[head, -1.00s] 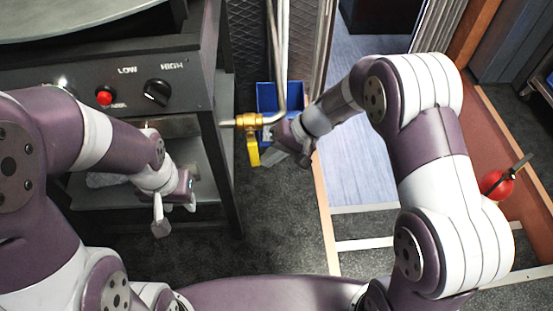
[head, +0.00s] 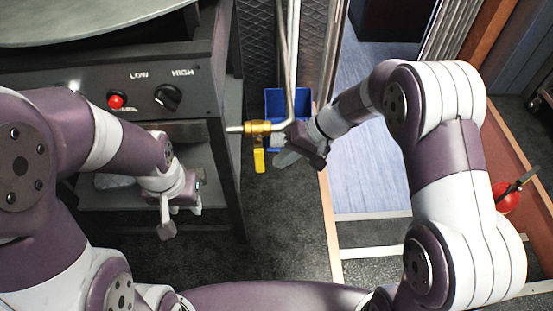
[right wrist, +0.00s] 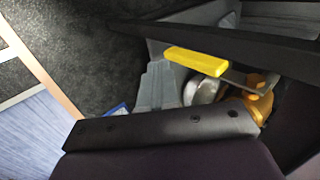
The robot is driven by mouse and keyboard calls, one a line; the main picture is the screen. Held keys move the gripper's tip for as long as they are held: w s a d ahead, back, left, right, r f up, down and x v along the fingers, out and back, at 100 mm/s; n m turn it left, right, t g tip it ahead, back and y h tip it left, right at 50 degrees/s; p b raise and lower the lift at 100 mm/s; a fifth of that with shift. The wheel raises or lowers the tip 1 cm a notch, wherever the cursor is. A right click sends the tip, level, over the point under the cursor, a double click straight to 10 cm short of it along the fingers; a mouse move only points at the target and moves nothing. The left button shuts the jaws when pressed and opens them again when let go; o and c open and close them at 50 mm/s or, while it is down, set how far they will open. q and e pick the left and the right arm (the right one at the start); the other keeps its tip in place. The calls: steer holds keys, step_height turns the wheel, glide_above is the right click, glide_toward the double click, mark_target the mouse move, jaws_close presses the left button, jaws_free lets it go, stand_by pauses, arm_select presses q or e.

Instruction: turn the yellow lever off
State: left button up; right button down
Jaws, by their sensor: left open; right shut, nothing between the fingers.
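The yellow lever (head: 259,160) hangs down in the head view from the brass valve (head: 257,128) on a pipe beside the stove. It points crosswise to the short level stretch of pipe. In the right wrist view the lever (right wrist: 197,60) lies near the fingers, with the brass valve (right wrist: 258,105) at right. My right gripper (head: 284,158) is shut and empty, just right of the lever; a small gap shows in the head view. My left gripper (head: 181,220) is open and empty, in front of the stove's shelf.
The stove panel (head: 100,90) with a red button (head: 115,100) and black knob (head: 168,97) stands at left. A blue bin (head: 288,103) is behind the pipe. A wooden frame edge (head: 328,215) runs along the right. A red round object (head: 506,197) is at far right.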

steer(key=p+v, duration=0.5)
steer(key=v, duration=0.4)
steer(key=shift+d+r, duration=0.15)
steer(key=shift+r, duration=0.15)
steer(key=s+d+t+h, duration=0.1)
steer(key=s+d+h, duration=0.8)
steer(key=s, duration=0.5)
step_height(320, 180, up, 38)
steer(key=y+p, duration=0.1)
steer(key=p, duration=3.5)
steer(key=shift+w+d+f+t, duration=0.25)
steer(key=shift+d+t, duration=0.05)
steer(key=shift+d, duration=0.15)
